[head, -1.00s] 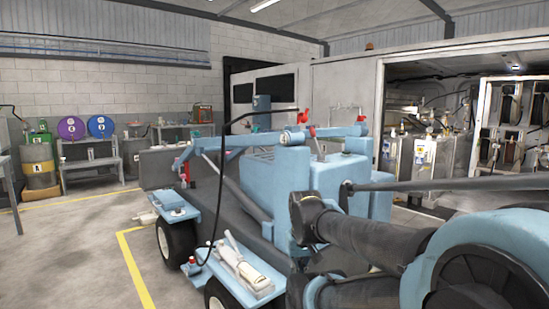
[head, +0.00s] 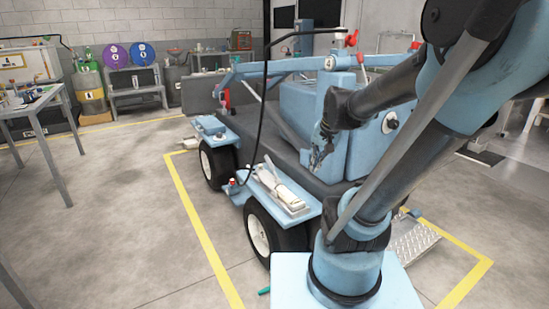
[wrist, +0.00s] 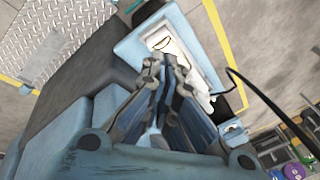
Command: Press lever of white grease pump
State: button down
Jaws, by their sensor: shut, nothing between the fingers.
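The white grease pump (head: 283,190) lies on the blue fender plate (head: 262,172) over the near wheel of the blue cart. Its lever is too small to tell apart from its body in the head view. My gripper (head: 316,160) hangs above and to the right of the pump, pointing down, apart from it. In the wrist view, the closed fingers (wrist: 165,68) cover part of the pump (wrist: 182,48), and its white body shows beyond and beside the fingertips. The gripper is shut and empty.
A black hose (head: 263,100) rises from the fender beside the pump. The blue cart body (head: 312,110) stands close behind my gripper. Open floor (head: 120,200) lies left of the cart, with a metal table (head: 35,105) at far left.

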aim_at(271, 167)
jog(key=w+a+m+y, duration=0.1)
jog(key=w+a+m, duration=0.2)
jog(key=w, duration=1)
jog(key=w+a+f+m+t+y, duration=0.1)
jog(key=w+a+m, duration=0.3)
jog(key=w, duration=0.9)
jog(key=shift+a+t+y, duration=0.3)
jog(key=shift+a+y, duration=0.2)
jog(key=shift+y, duration=0.3)
jog(key=shift+f, duration=0.1)
jog(key=x, duration=1.3)
jog(key=shift+f, duration=0.4)
jog(key=shift+a, duration=0.15)
jog(key=shift+w+a, duration=0.1)
jog(key=shift+w, duration=0.1)
